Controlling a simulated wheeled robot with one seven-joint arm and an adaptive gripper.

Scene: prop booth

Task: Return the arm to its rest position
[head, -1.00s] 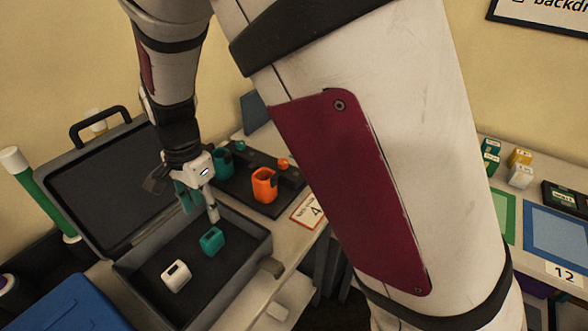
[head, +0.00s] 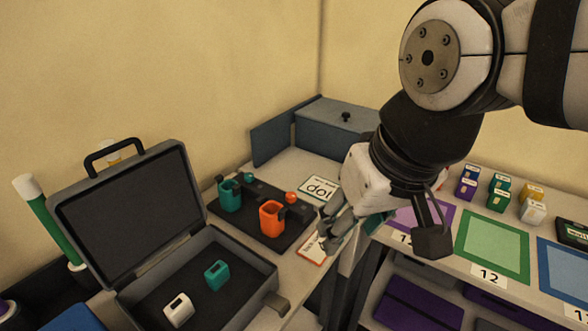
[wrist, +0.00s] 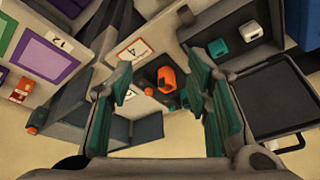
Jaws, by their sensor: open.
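My gripper (head: 345,232) hangs in the air to the right of the open case, over the front edge of the table, with nothing in it. In the wrist view my gripper (wrist: 163,92) shows its teal-padded fingers spread wide apart, with only the table and props far behind them. My arm comes in from the upper right of the head view.
An open grey case (head: 245,256) holds a white block (head: 178,309) and a teal block (head: 216,274). Coloured mats (head: 520,275) and small boxes (head: 532,212) lie right.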

